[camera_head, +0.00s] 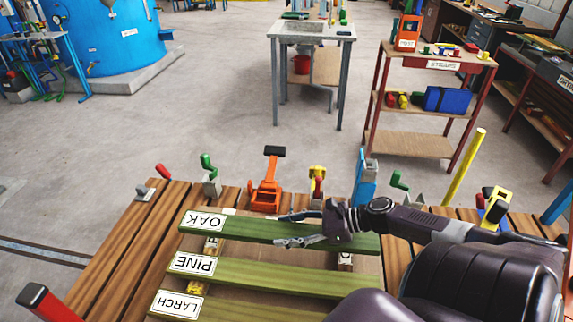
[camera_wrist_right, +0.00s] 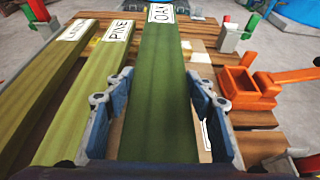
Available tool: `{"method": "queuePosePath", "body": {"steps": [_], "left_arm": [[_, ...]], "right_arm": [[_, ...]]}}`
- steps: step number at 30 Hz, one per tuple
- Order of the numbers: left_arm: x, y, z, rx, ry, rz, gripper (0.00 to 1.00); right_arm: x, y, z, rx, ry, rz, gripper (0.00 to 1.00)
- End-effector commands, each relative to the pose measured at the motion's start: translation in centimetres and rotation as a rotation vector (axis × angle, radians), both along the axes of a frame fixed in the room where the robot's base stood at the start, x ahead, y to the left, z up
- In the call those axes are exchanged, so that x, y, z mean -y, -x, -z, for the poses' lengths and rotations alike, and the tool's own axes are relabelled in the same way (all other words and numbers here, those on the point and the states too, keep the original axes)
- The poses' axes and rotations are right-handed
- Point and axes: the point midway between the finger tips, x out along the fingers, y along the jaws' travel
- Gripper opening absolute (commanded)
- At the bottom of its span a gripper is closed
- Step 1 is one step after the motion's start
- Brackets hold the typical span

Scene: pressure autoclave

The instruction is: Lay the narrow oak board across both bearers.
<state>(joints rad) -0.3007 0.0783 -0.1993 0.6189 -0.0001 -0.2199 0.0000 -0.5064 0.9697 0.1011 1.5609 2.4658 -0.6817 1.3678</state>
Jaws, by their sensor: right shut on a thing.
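The green narrow board labelled OAK (camera_head: 258,231) lies crosswise at the back of a row of boards; it runs up the middle of the right wrist view (camera_wrist_right: 166,75). My right gripper (camera_head: 300,228) is shut on it, one finger along each side; the fingers also show in the right wrist view (camera_wrist_right: 155,110). Two pale bearers show in small parts between the boards, a left one (camera_head: 211,246) and a right one (camera_head: 345,261). Whether the oak board touches them or hangs just above, I cannot tell. My left gripper is not in view.
The PINE board (camera_head: 265,275) and LARCH board (camera_head: 240,307) lie nearer, parallel to the oak one. The slatted bench (camera_head: 130,235) carries an orange tool (camera_head: 266,190), a green-handled clamp (camera_head: 209,175) and a blue item (camera_head: 364,180) behind the boards. A shelf rack (camera_head: 425,100) stands beyond.

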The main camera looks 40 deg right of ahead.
Motion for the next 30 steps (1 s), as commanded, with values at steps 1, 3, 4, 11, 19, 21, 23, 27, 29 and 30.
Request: {"method": "queuePosePath", "body": {"steps": [1,3,4,11,19,21,23,27,29,30], "left_arm": [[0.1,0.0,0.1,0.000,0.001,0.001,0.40],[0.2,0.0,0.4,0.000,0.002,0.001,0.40],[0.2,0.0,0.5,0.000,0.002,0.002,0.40],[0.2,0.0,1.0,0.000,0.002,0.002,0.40],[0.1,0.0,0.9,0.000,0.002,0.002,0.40],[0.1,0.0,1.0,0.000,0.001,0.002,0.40],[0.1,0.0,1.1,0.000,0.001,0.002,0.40],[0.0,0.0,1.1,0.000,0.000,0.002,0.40],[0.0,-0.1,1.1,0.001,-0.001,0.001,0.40],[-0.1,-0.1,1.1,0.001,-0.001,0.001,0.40]], "right_arm": [[0.0,-0.2,0.1,0.005,-0.003,0.001,0.00],[0.0,-0.2,1.1,0.004,-0.004,0.001,0.00],[-0.1,-0.2,1.5,0.004,-0.004,0.000,0.00],[-0.1,-0.2,4.0,0.005,-0.004,0.000,0.00],[-0.1,-0.1,4.0,0.004,-0.003,-0.001,0.00],[-0.1,-0.1,4.2,0.004,-0.002,0.000,0.00],[-0.1,-0.1,4.4,0.005,-0.003,0.000,0.00],[0.0,0.0,4.6,0.001,-0.001,-0.001,0.60],[0.0,0.0,4.6,0.000,0.000,-0.001,0.67],[0.0,0.0,4.6,0.000,0.000,-0.001,0.68]]}}
